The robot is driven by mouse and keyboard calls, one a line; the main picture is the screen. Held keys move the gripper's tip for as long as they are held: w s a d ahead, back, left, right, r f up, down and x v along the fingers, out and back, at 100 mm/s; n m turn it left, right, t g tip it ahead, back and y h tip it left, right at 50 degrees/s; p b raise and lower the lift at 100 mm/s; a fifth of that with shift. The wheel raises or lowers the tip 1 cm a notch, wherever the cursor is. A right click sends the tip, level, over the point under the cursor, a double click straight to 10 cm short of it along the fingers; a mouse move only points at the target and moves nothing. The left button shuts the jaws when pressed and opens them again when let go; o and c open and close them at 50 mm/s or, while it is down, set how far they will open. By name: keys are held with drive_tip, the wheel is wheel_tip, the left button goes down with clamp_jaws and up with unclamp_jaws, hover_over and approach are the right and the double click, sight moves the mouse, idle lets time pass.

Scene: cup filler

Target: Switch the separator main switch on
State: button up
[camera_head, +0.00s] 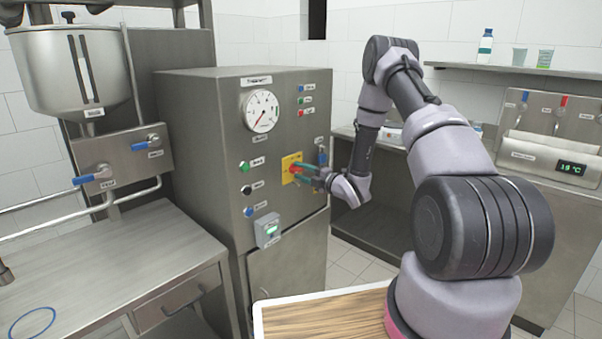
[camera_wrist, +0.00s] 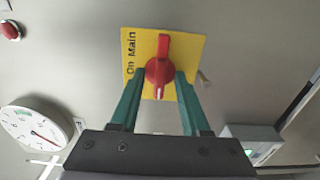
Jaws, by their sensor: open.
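The separator main switch is a red rotary knob (camera_wrist: 159,70) on a yellow plate (camera_wrist: 192,50) marked "On" and "Main" in the wrist view. In the head view the yellow plate (camera_head: 287,166) is on the front of the steel separator cabinet (camera_head: 200,130). My gripper (camera_wrist: 159,80) is open, with one green finger on each side of the red knob. I cannot tell whether the fingers touch it. In the head view my gripper (camera_head: 306,172) reaches the plate from the right and partly hides the knob.
A pressure gauge (camera_head: 261,111) sits above the switch. Green, black and blue buttons (camera_head: 246,188) line the cabinet's left side, above a small grey box (camera_head: 267,231). A steel hopper (camera_head: 72,75) and blue-handled valves (camera_head: 97,176) stand at left. A shelf (camera_head: 520,70) holds cups at right.

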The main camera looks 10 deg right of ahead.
clamp_jaws()
drive_tip(key=shift+m, duration=0.3)
drive_tip(key=m, duration=0.3)
drive_tip(key=shift+d+m, duration=0.1)
drive_tip(key=shift+m, duration=0.2)
drive_tip(key=m, duration=0.4)
drive_tip(key=shift+m, duration=0.3)
drive_tip(key=m, duration=0.4)
drive_tip(key=shift+m, duration=2.5)
drive_tip(key=shift+f, duration=0.1)
